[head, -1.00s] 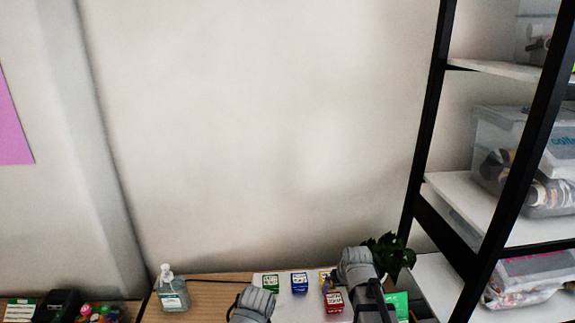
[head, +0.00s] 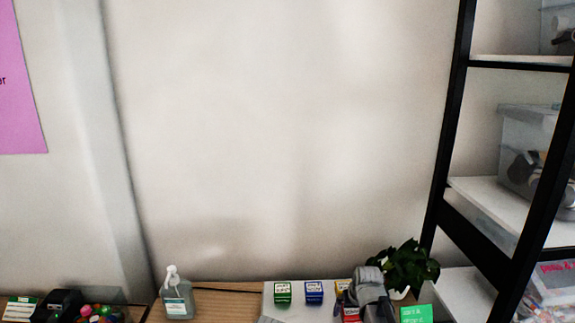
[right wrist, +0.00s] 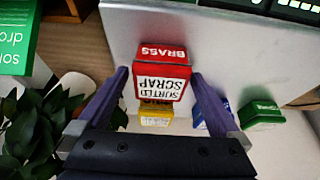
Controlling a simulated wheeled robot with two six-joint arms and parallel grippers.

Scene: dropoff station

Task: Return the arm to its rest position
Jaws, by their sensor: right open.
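My right gripper (right wrist: 160,75) is open in the right wrist view, with one finger on each side of a red box (right wrist: 163,77) labelled brass sorted scrap. I cannot tell whether the fingers touch the box. In the head view the right wrist (head: 368,282) is low at the right, over the light tray (head: 280,314), and partly hides the red box (head: 351,315). My left gripper is not in view.
A green box (head: 283,293), a blue box (head: 314,292) and a yellow box (head: 341,286) stand in a row behind the red one. A potted plant (head: 408,266) and a green sign (head: 416,314) are at the right.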

